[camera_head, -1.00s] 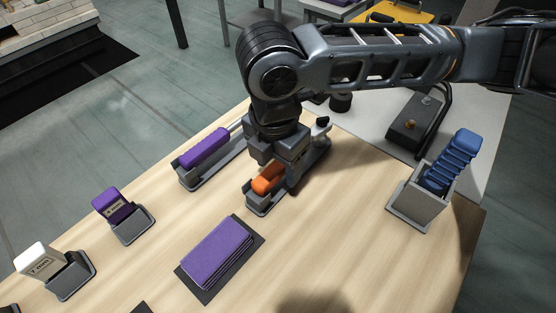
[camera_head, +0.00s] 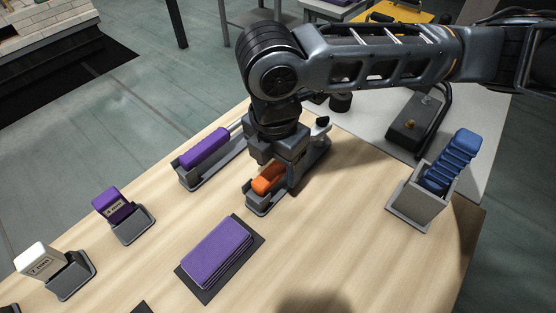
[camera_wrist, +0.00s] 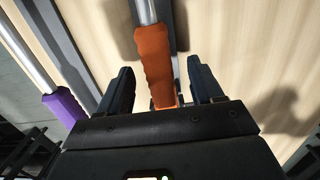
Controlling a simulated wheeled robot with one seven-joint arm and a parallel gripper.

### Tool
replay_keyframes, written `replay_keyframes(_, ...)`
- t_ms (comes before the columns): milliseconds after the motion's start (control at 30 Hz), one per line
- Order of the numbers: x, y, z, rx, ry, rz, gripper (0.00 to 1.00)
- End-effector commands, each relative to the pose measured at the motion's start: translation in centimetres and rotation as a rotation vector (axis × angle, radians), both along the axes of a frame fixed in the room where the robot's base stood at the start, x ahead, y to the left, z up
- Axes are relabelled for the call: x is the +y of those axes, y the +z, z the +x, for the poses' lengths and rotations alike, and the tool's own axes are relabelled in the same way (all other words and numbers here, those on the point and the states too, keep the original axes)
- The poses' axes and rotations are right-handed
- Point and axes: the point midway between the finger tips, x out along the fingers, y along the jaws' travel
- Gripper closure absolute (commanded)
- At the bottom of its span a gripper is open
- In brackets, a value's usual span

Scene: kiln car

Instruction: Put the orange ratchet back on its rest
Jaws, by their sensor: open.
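The orange ratchet (camera_head: 268,178) lies in a grey rest (camera_head: 261,204) near the middle of the wooden table. In the wrist view its orange handle (camera_wrist: 154,60) runs between my two fingers, with the bare shaft at the top. My gripper (camera_head: 283,176) is low over the rest, around the handle. In the wrist view my gripper (camera_wrist: 160,85) is open, with a gap between each finger and the handle. The ratchet's dark head (camera_head: 322,122) shows at the far end. My gripper hides the middle of the ratchet and rest.
A purple-handled tool (camera_head: 204,148) lies in a similar rest close on the left. A purple stack (camera_head: 218,252) lies in front. Purple (camera_head: 112,206) and white (camera_head: 40,260) blocks stand in holders at left. A grey holder (camera_head: 418,203) with blue pieces stands at right. Table between is clear.

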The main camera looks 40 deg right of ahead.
Motion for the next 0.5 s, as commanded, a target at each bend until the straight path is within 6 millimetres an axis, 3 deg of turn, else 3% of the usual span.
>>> replay_keyframes(500, 0.0, 1.7, 0.0, 0.0, 0.0, 0.0, 0.34)
